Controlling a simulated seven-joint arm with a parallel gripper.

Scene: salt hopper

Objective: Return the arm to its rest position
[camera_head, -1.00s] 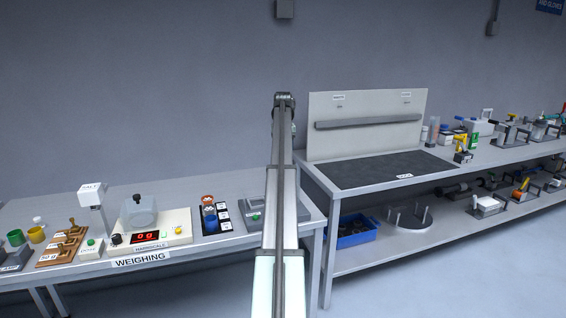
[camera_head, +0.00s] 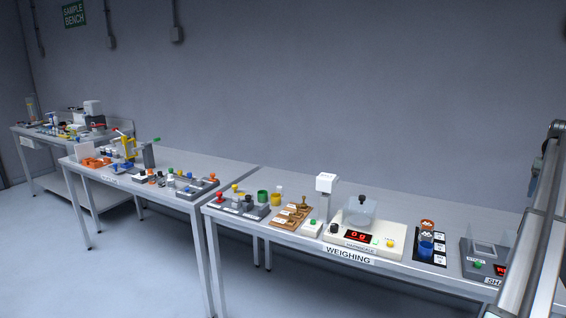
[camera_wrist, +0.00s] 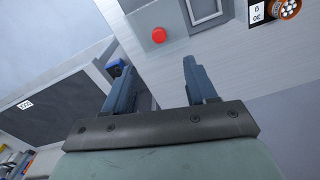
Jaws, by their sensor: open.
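My gripper (camera_wrist: 160,88) shows in the wrist view with its two blue-grey fingers spread apart and nothing between them. It is clear of the bench, and the gap between the fingers looks past the bench edge. In the head view my arm runs up the right edge of the picture, and the gripper itself cannot be made out there.
The weighing bench holds a hopper scale (camera_head: 357,236), a white salt hopper (camera_head: 327,183), a blue-and-orange container (camera_head: 426,238) and a grey device (camera_head: 484,258) near my arm. A red button (camera_wrist: 159,35) shows in the wrist view. Floor at front left is clear.

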